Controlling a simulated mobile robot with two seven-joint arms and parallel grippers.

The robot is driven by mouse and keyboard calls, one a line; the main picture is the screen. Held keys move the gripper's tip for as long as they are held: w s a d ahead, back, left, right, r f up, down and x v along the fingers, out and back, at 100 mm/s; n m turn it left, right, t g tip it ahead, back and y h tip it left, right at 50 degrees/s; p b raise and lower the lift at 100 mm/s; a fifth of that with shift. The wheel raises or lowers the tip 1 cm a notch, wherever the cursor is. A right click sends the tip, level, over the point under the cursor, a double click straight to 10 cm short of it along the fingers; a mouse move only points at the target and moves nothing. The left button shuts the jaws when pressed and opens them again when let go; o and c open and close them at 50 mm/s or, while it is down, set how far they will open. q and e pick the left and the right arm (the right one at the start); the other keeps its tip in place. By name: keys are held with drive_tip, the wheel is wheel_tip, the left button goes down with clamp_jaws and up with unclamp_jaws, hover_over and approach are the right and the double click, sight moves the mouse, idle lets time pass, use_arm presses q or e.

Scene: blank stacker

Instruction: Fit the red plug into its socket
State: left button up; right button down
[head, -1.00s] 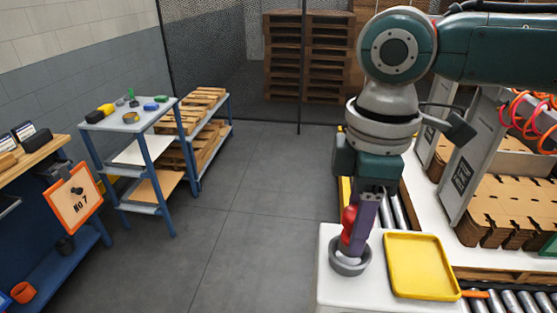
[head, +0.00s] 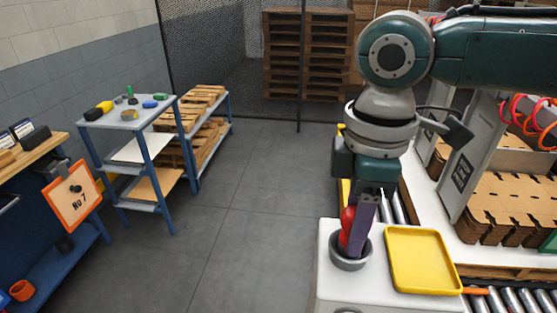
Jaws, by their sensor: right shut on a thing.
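The red plug (head: 347,226) is held upright in my right gripper (head: 358,232), whose purple finger covers its right side. The plug's lower end is at the grey round socket (head: 350,258) on the white worktop. The socket's ring rises around the plug and fingertip, so I cannot tell how deep the plug sits. My right gripper is shut on the plug. My left gripper is not in view.
A yellow tray (head: 424,290) lies on the white worktop (head: 335,285) close to the right of the socket. Roller conveyors (head: 515,300) and stacked cardboard blanks (head: 500,195) are at the right. A blue shelf cart (head: 126,122) stands at the left, with open floor between.

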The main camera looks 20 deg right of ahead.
drive_tip(key=shift+f+b, duration=0.3)
drive_tip(key=shift+f, duration=0.25)
drive_tip(key=shift+c, duration=1.3)
unclamp_jaws()
drive_tip(key=shift+r, duration=0.15)
